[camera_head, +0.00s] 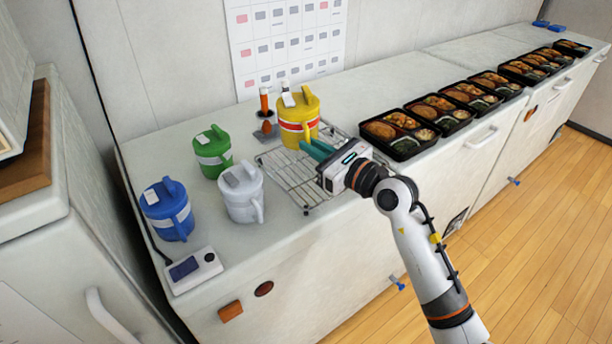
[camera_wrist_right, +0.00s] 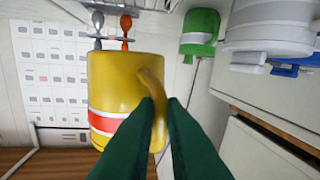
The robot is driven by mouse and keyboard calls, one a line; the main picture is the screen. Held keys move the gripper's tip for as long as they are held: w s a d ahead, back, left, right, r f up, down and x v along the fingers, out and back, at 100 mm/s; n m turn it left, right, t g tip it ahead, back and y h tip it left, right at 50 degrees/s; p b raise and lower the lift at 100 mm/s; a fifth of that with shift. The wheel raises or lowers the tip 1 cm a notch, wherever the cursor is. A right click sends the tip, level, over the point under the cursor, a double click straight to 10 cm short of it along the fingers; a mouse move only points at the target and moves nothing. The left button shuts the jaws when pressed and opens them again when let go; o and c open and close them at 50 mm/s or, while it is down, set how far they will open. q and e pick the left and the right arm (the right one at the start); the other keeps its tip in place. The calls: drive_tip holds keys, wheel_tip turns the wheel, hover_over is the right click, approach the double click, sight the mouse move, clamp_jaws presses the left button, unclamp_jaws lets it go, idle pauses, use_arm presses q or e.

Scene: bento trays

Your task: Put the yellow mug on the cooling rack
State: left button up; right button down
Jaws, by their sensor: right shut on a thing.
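The yellow mug (camera_head: 297,118) with a red and white band is at the back part of the wire cooling rack (camera_head: 290,180). It looks upright; whether its base touches the rack I cannot tell. In the right wrist view the mug (camera_wrist_right: 112,80) fills the middle, its handle between the green fingers. My right gripper (camera_head: 310,146) is shut on the mug's handle; in the right wrist view its fingertips (camera_wrist_right: 160,104) close on the handle. The rack's middle is partly hidden by my gripper. My left gripper is not in view.
A green mug (camera_head: 212,155), a white mug (camera_head: 240,195) and a blue mug (camera_head: 168,212) stand left of the rack. A small scale-like device (camera_head: 193,270) lies at the front left. Several bento trays (camera_head: 402,150) line the counter to the right. Orange-handled tools (camera_head: 265,104) stand behind.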

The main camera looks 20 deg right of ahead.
wheel_tip(320, 180, down, 3)
drive_tip(key=shift+f, duration=0.2)
wheel_tip(320, 180, down, 5)
drive_tip(key=shift+r+b, duration=0.1)
drive_tip(key=shift+b, duration=0.7)
drive_tip(key=c, duration=1.6)
unclamp_jaws()
drive_tip(key=shift+o, duration=0.5)
drive_tip(key=shift+s, duration=0.1)
